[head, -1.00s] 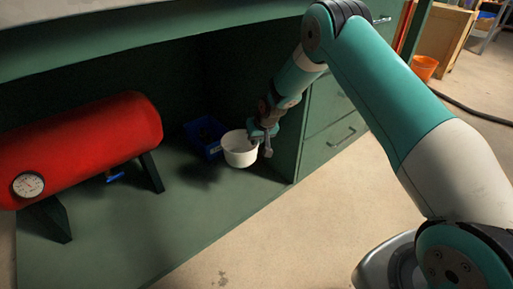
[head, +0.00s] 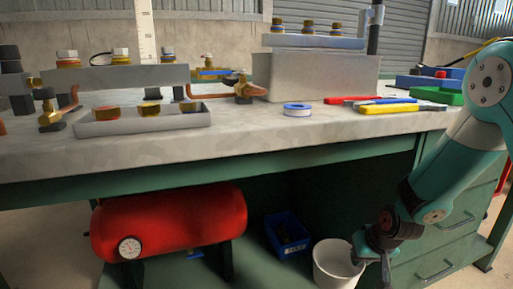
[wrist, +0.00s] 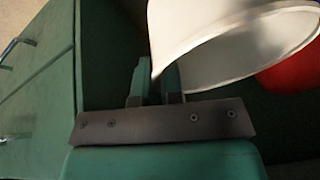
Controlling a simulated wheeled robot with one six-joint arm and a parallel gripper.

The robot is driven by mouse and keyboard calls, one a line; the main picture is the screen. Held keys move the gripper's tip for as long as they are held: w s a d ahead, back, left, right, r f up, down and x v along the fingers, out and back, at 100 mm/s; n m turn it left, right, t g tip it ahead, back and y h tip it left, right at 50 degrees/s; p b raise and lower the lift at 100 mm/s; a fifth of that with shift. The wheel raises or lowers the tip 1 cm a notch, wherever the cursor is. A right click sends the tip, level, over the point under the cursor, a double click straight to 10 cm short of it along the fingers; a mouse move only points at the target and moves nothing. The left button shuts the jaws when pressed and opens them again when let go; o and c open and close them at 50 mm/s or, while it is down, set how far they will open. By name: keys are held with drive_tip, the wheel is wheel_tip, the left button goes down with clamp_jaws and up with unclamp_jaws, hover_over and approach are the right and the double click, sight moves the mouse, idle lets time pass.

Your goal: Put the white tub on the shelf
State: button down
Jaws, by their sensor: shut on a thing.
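My gripper (head: 372,258) is shut on the rim of the white tub (head: 332,268), at its right side in the head view. The wrist view shows one finger on each side of the tub's wall (wrist: 225,45). The tub is low under the bench, at the bottom edge of the head view, so its base is cut off. I cannot tell whether it touches the dark green lower shelf (head: 262,272). The tub's inside looks empty where it shows.
A red tank (head: 170,222) with a gauge lies left on the lower shelf. A blue bin (head: 287,235) stands just behind and left of the tub. Green drawers (head: 440,250) flank the right. The worktop (head: 240,138) carries valve fittings, tape and pliers.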

drive_tip(key=s+r, duration=0.3)
drive_tip(key=s, duration=0.4)
drive_tip(key=shift+s+p, duration=0.2)
drive_tip(key=shift+p, duration=0.25)
